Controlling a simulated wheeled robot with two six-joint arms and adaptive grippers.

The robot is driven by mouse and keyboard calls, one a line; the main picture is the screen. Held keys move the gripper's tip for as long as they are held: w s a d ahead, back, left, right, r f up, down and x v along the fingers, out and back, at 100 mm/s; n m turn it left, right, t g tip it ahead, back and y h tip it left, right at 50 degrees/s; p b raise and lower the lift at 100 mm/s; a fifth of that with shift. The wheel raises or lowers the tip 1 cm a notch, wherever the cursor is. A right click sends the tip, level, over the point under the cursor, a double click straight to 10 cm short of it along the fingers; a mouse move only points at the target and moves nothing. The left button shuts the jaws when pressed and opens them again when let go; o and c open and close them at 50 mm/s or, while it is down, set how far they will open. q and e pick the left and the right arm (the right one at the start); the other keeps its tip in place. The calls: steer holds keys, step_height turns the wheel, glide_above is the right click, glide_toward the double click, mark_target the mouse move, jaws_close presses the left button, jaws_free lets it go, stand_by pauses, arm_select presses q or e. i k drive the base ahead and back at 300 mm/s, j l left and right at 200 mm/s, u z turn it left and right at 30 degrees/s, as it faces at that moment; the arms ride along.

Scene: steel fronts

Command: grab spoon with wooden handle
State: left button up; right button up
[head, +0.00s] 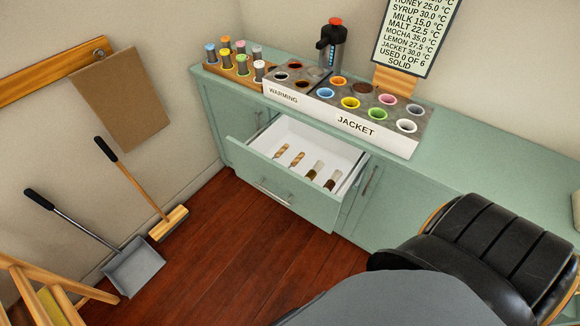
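An open drawer (262,145) with a white inside sticks out of the green cabinet. Several small utensils lie in it in a row. Two on the left, a first light-wood piece (281,151) and a second light-wood piece (297,159), look like wooden handles. To their right lie a piece with an olive-brown end (314,170) and one with a dark brown end (331,182). They are too small to tell which is the spoon. Neither of my grippers is in view.
The green cabinet (470,160) carries a WARMING rack (285,95), a JACKET rack (355,124), a bottle tray (240,80) and a black flask (331,48). A black padded seat (490,245) stands front right. A dustpan (134,270) and brush (168,222) are left. Floor before the drawer is clear.

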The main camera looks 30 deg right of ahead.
mark_target(302, 155)
steer(key=l+u, duration=0.15)
steer(key=l, duration=0.4)
steer(key=k+l+u, duration=0.1)
steer(key=l, duration=0.45)
steer(key=k+l+u, duration=0.15)
steer(key=l, duration=0.4)
